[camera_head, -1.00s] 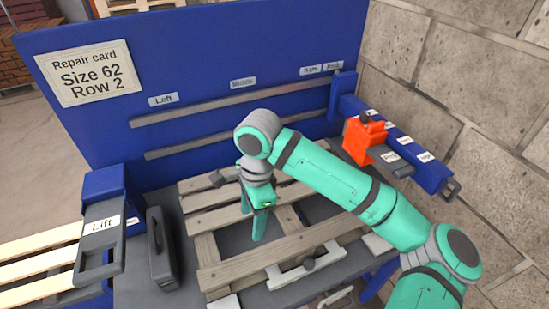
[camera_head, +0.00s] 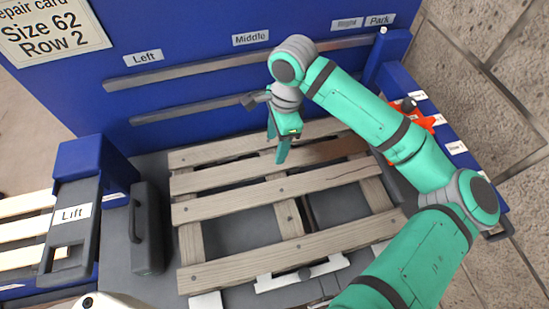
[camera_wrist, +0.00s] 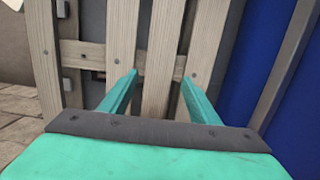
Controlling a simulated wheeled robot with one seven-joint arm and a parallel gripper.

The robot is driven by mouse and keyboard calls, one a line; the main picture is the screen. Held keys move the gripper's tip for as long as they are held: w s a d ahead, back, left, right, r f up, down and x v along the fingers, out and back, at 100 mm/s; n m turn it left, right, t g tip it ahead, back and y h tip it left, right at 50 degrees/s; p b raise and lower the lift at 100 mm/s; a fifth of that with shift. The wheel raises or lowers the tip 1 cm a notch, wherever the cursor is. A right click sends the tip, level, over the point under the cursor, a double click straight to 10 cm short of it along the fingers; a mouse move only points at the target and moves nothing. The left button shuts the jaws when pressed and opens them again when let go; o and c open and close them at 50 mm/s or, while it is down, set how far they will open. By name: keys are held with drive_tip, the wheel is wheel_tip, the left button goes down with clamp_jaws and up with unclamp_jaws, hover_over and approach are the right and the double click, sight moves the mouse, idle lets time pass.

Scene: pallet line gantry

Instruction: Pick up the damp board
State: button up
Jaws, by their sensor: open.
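A wooden pallet (camera_head: 213,211) lies on the grey bench, its long boards running left to right. My gripper (camera_head: 282,160) is open and empty, pointing down over the far boards, left of the dark stretch. In the wrist view, my gripper (camera_wrist: 161,77) has its fingertips to either side of one pale board (camera_wrist: 160,45). Another board (camera_wrist: 215,45) lies on the wall side. I cannot tell whether the fingers touch wood.
A blue back panel (camera_head: 215,22) with two grey rails (camera_head: 190,74) rises behind the pallet. A grey case with a handle (camera_head: 147,235) stands to the left, beside the Lift box (camera_head: 73,225). An orange tool (camera_head: 418,120) sits on the right shelf, partly behind my arm.

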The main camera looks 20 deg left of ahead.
sight(273, 162)
drive_tip(key=shift+s+a+f, duration=0.1)
drive_tip(key=shift+a+f, duration=0.05)
drive_tip(key=shift+f, duration=1.75)
drive_tip(key=shift+s+a+f, duration=0.1)
drive_tip(key=shift+f, duration=1.8)
drive_tip(key=c, duration=1)
